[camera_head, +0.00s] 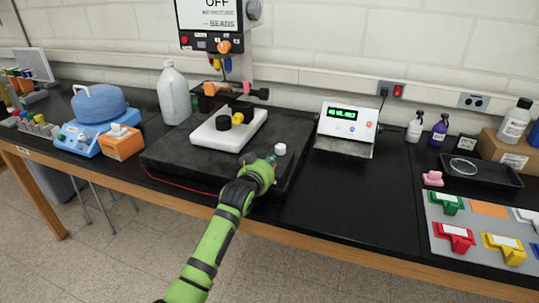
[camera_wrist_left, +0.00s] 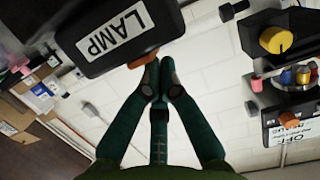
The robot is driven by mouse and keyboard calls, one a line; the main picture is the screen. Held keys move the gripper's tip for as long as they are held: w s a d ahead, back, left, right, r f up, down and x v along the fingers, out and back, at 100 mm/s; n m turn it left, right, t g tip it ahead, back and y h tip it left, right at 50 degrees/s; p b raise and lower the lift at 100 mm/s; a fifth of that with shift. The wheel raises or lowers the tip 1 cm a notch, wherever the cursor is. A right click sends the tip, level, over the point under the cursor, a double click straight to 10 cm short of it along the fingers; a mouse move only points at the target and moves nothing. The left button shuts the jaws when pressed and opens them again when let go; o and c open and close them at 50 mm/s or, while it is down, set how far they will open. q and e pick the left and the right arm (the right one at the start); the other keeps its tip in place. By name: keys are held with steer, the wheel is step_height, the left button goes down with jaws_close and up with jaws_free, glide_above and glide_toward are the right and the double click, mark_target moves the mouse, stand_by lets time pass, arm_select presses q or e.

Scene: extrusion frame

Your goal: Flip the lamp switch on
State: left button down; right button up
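A black box labelled LAMP (camera_wrist_left: 105,35) fills the upper left of the left wrist view, very close to the camera. An orange-brown tab (camera_wrist_left: 143,58), seemingly its switch, sticks out at its lower edge. My left gripper (camera_wrist_left: 158,78) has its teal fingertips together right beside this tab; I cannot tell whether they touch it. Nothing shows between the fingers. In the head view my left gripper (camera_head: 272,160) is over the front right of a black platform (camera_head: 180,158), beside a white cap (camera_head: 280,149). The lamp box is not clear there. My right gripper is not in view.
A white block (camera_head: 212,134) with black and yellow knobs sits on the platform. A panel reading OFF (camera_head: 217,15) stands behind it. A display unit (camera_head: 348,122) is to the right, a white jug (camera_head: 172,95) to the left.

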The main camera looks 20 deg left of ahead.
arm_select(q)
steer(key=shift+w+r+p, duration=0.15)
steer(key=shift+r+p, duration=0.05)
steer(key=shift+p, duration=0.15)
steer(key=shift+f+b, duration=0.25)
steer(key=shift+b, duration=0.1)
steer(key=shift+w+r+p, duration=0.1)
steer(key=shift+r+p, duration=0.05)
steer(key=shift+p, duration=0.15)
steer(key=r+p, duration=0.3)
steer(key=r, duration=0.1)
steer(key=shift+w+p, duration=0.3)
steer(key=shift+s, duration=0.3)
steer(key=r+b+v, duration=0.1)
steer(key=b+v, duration=0.1)
steer(key=v, duration=0.7)
steer(key=shift+r, duration=0.2)
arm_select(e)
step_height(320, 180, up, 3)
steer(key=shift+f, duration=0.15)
